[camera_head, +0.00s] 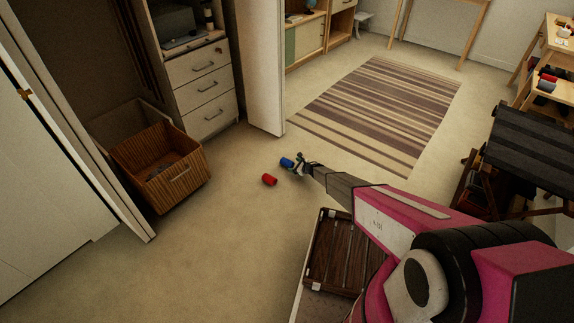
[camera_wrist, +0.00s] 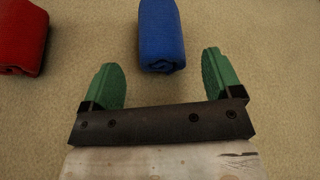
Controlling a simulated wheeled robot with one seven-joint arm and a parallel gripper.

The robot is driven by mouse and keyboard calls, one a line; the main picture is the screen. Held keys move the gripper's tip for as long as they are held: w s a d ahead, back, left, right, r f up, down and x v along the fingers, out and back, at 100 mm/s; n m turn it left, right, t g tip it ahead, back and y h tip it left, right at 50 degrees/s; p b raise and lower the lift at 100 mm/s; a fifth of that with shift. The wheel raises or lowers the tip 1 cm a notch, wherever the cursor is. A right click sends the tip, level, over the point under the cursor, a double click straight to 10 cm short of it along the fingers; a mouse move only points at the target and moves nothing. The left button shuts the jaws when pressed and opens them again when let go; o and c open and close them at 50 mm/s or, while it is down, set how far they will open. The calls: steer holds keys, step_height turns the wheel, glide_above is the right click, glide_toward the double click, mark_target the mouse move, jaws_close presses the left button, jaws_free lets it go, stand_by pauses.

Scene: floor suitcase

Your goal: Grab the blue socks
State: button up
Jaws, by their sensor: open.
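The blue socks (camera_head: 286,162) are a rolled bundle lying on the carpet. In the wrist view the blue socks (camera_wrist: 160,36) lie just beyond my fingertips, roughly centred between them. My gripper (camera_head: 300,167) is at the end of my extended arm, low by the floor and right beside the blue socks. In the wrist view my gripper (camera_wrist: 163,82) is open, with its two green fingers spread apart and bare carpet between them. I cannot tell its exact height above the floor.
A rolled red bundle (camera_head: 269,179) lies nearby; it also shows in the wrist view (camera_wrist: 22,36), left of the fingers. A wicker basket (camera_head: 160,170) and a drawer unit (camera_head: 205,90) stand left. A striped rug (camera_head: 385,110) lies behind. A black suitcase-like item (camera_head: 535,145) is right.

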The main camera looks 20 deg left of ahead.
mark_target(292, 164)
steer(key=x, duration=0.4)
steer(key=shift+a+f, duration=0.1)
steer(key=shift+a, duration=0.3)
steer(key=c, duration=0.7)
